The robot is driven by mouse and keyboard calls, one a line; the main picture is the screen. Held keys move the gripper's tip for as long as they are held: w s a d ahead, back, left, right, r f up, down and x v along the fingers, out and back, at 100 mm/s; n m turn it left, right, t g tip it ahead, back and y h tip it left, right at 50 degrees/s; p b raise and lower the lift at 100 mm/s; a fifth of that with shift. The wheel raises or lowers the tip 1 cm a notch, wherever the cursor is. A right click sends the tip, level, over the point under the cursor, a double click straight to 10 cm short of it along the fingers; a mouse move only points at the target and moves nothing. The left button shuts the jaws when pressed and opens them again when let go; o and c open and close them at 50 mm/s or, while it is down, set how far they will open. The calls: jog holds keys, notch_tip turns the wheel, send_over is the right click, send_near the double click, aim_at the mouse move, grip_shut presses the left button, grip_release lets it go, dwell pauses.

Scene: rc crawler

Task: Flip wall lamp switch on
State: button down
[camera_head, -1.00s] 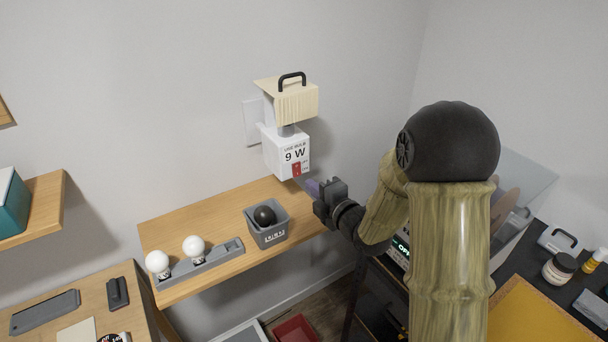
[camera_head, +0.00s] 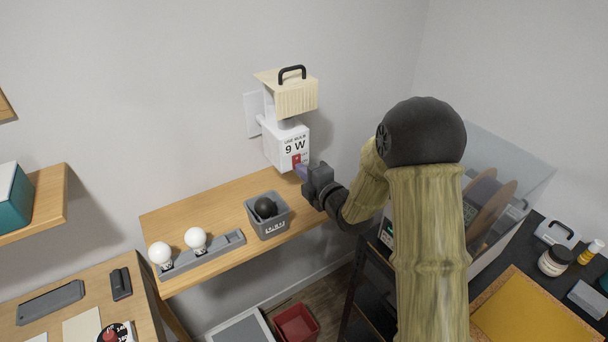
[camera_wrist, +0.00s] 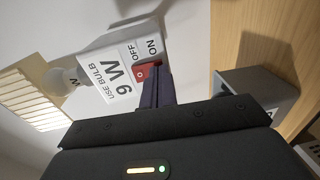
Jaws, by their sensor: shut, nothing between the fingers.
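The wall lamp (camera_head: 285,145) has a white box marked "USE BULB 9 W" under a cream shade (camera_head: 297,100). Its red switch (camera_head: 297,160) is on the lower right of the box's front; in the wrist view the red switch (camera_wrist: 142,74) lies by the "OFF" and "ON" labels. My gripper (camera_head: 301,171) is shut and empty, with its purple fingertips at the switch. The wrist view shows the fingertips (camera_wrist: 154,72) against or just in front of the switch, on its ON side. They hide part of it; contact and switch position cannot be told. A bulb (camera_wrist: 62,77) shows under the shade.
Below the lamp is a wooden shelf (camera_head: 215,222) with a grey bin (camera_head: 268,226) holding a dark bulb. A grey tray (camera_head: 225,245) holds two white bulbs (camera_head: 195,238). A clear-walled box (camera_head: 510,165) stands right of my arm.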

dwell(0.3)
jog(key=f+b+v, duration=0.3)
jog(key=b+v, duration=0.3)
jog(key=v, duration=0.7)
jog(key=shift+d+b, duration=0.25)
jog(key=shift+b, duration=0.15)
